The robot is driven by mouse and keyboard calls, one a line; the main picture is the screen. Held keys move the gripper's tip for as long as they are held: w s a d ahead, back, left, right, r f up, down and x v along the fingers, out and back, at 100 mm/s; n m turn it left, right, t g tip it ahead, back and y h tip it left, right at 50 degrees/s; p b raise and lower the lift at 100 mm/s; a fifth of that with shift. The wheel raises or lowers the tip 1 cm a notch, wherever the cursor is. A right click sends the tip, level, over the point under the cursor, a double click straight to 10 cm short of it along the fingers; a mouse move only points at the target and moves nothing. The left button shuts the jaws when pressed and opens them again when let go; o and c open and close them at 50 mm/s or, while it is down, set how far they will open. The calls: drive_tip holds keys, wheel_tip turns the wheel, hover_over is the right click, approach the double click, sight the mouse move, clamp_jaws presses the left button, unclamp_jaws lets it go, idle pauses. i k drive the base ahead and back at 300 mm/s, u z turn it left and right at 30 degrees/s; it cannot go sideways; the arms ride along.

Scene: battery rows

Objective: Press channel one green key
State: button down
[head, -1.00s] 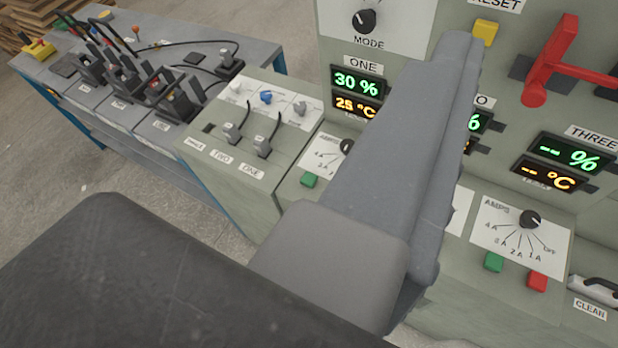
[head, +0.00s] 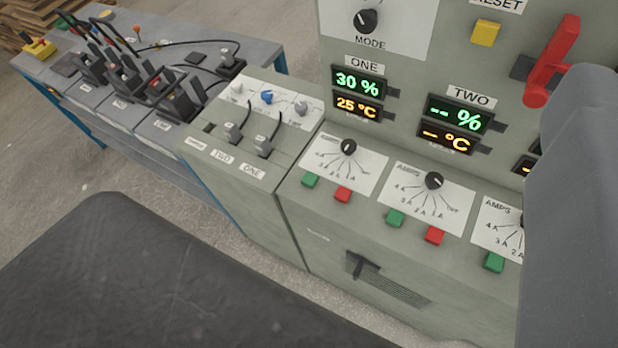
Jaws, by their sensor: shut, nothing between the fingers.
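The channel one green key (head: 311,180) is a small green block on the front ledge, below the left AMPS dial panel (head: 340,165). The channel one red key (head: 343,194) stands just to its right. Above them, under the label ONE, the green channel one display (head: 360,83) reads 30 % and the orange one (head: 357,106) reads 25 °C. My gripper (head: 595,85) is a large grey shape at the right edge, partly cut off. It is shut and empty, well to the right of the green key, and hides part of channel three.
Channel two's green key (head: 395,218) and red key (head: 435,235) stand right of channel one's. Another green key (head: 494,261) is near my gripper. A red lever (head: 552,62) and yellow RESET key (head: 486,33) are above. Plugs (head: 262,146) and cables lie left.

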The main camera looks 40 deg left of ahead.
sight(310, 179)
drive_tip(key=k, duration=1.35)
drive_tip(key=z, duration=0.55)
drive_tip(key=i, duration=1.8)
drive_tip(key=u, duration=0.6)
